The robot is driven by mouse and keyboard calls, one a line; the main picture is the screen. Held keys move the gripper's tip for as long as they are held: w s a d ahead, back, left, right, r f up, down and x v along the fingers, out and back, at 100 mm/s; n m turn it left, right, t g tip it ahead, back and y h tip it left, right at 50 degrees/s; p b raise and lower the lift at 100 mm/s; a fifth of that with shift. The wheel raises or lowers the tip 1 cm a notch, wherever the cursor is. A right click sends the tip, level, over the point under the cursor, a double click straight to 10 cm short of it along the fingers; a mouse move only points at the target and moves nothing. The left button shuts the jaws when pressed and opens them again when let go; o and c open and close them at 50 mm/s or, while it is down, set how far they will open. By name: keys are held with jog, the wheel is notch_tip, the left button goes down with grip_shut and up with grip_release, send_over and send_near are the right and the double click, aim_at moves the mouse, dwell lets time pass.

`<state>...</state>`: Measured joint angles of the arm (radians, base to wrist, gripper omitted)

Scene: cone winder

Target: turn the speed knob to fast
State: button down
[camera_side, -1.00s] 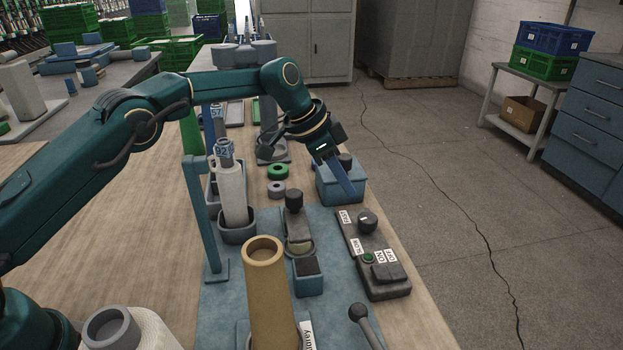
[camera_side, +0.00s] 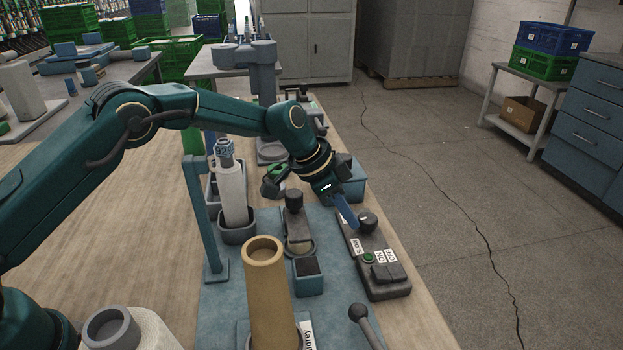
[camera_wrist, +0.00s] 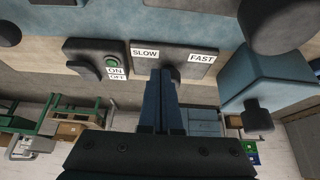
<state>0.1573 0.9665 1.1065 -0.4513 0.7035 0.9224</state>
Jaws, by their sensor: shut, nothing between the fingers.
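The speed knob (camera_side: 369,222) is a dark round knob on a dark grey control box (camera_side: 392,290). In the side view my gripper (camera_side: 352,224) has its blue fingers together, pointing down close beside the knob; I cannot tell whether they touch it. In the wrist view the shut fingers (camera_wrist: 161,74) cover most of the knob, which lies between the SLOW label (camera_wrist: 145,53) and the FAST label (camera_wrist: 202,58). The knob's pointer cannot be read clearly. In the side view the FAST label is hidden behind the fingers.
A blue box (camera_side: 349,187) stands just behind the gripper.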

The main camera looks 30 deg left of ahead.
jog(key=shift+f, duration=0.5)
jog(key=shift+w+d, duration=0.1)
jog(key=shift+w, duration=0.25)
dwell(0.6)
jog(key=shift+w+a, duration=0.5)
jog(key=shift+a, duration=0.2)
jog(key=shift+s, duration=0.1)
jog(key=shift+s+a+r, duration=0.15)
jog(key=shift+s+a, duration=0.05)
jog(key=shift+a, duration=0.1)
jog(key=shift+r, duration=2.9)
jog(key=shift+r, duration=0.1)
